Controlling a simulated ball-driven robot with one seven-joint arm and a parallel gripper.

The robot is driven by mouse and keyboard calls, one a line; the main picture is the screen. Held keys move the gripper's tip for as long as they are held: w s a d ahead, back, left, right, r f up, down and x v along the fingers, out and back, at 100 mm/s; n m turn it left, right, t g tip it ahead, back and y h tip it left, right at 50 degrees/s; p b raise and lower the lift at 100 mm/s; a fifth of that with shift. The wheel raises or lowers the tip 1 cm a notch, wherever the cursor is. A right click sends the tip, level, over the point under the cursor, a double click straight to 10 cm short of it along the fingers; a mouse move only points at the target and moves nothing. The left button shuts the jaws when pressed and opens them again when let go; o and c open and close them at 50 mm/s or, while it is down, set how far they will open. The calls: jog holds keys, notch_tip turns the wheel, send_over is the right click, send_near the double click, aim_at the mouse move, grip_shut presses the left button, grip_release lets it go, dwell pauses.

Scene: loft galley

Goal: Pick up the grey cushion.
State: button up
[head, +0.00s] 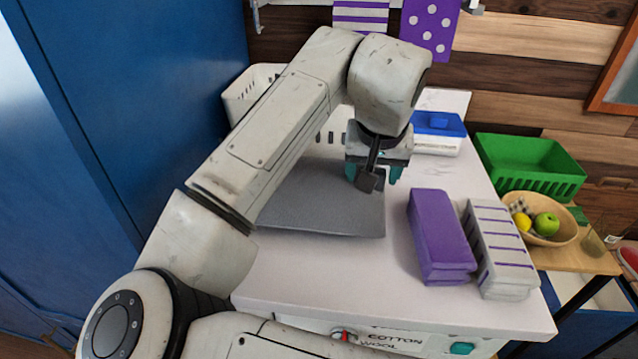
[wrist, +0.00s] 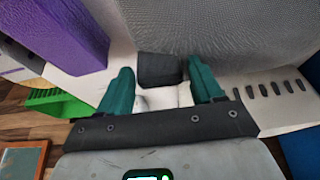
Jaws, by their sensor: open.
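The grey cushion (head: 310,205) lies flat on the white tabletop, partly hidden behind my arm in the head view. Its woven grey surface (wrist: 225,30) fills the upper middle and right of the wrist view. My gripper (head: 372,180) is over the cushion's far right part in the head view. Its teal fingers are apart in the wrist view (wrist: 160,72), with no cushion between them. A dark block shows between the fingers; I cannot tell if it is part of my gripper. I cannot tell the gap between fingertips and cushion.
A folded purple cloth (head: 438,235) and a striped cloth (head: 497,245) lie right of the cushion. A white basket (head: 250,88) and a blue-lidded box (head: 438,125) stand behind. A green crate (head: 530,165) and fruit bowl (head: 555,235) are farther right. The front tabletop (head: 330,280) is clear.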

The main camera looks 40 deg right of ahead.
jog(key=shift+d+f, duration=0.1)
jog(key=shift+f, duration=0.15)
jog(key=shift+c, duration=0.4)
grip_shut()
jog(key=shift+r, duration=0.1)
